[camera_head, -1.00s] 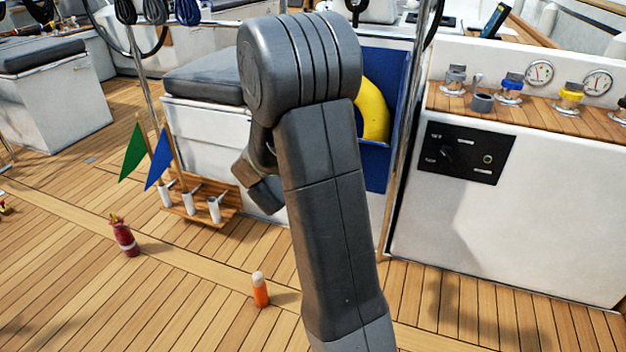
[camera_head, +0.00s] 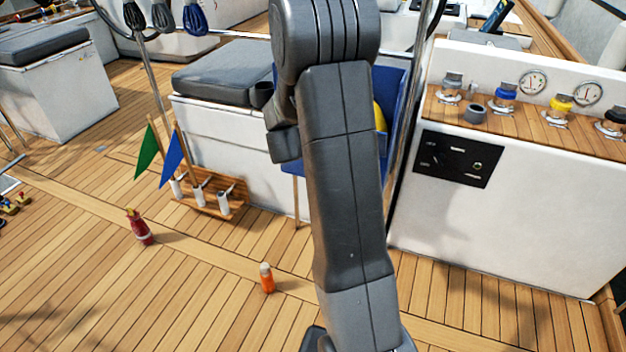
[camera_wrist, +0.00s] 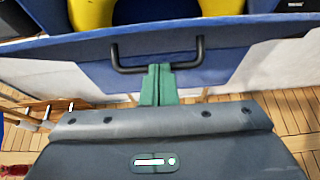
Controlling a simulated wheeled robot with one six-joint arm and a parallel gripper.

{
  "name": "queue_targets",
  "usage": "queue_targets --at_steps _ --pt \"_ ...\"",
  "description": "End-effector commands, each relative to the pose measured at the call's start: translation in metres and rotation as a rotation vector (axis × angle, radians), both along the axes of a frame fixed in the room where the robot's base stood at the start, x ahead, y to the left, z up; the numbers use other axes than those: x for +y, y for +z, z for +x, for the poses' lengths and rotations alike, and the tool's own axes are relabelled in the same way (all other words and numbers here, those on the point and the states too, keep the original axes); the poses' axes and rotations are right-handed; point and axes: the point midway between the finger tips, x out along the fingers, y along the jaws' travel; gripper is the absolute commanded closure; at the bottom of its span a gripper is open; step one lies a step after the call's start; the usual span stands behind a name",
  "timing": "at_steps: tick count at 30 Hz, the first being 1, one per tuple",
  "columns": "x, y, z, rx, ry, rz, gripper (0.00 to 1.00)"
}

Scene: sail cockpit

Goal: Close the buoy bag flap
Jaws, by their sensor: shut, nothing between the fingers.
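The blue buoy bag (camera_head: 398,85) stands beside the white seat locker in the head view, mostly hidden behind my arm. A yellow buoy (camera_head: 380,117) shows as a sliver in it. In the wrist view the yellow buoy (camera_wrist: 92,12) is uncovered beyond the bag's curved blue edge. The blue flap (camera_wrist: 225,68) hangs on the near side, with a black U-shaped handle (camera_wrist: 199,52). My gripper (camera_wrist: 159,70) has green fingers shut together, empty, overlapping the handle's lower bar. I cannot tell whether they touch it. The head view hides the fingers behind my arm.
A wooden rack (camera_head: 212,197) with green and blue flags stands left of the bag. A red bottle (camera_head: 140,228) and an orange bottle (camera_head: 267,278) stand on the deck. A metal post and white console (camera_head: 500,220) are close on the right. Open deck lies at front left.

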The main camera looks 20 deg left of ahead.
Motion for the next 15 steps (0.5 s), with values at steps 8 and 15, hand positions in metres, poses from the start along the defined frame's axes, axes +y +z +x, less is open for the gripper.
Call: queue_targets --at_steps 8,15 --pt "-0.002 0.026 0.015 0.111 -0.003 0.004 1.0" --pt "-0.003 0.036 0.028 0.205 -0.005 0.008 1.0"
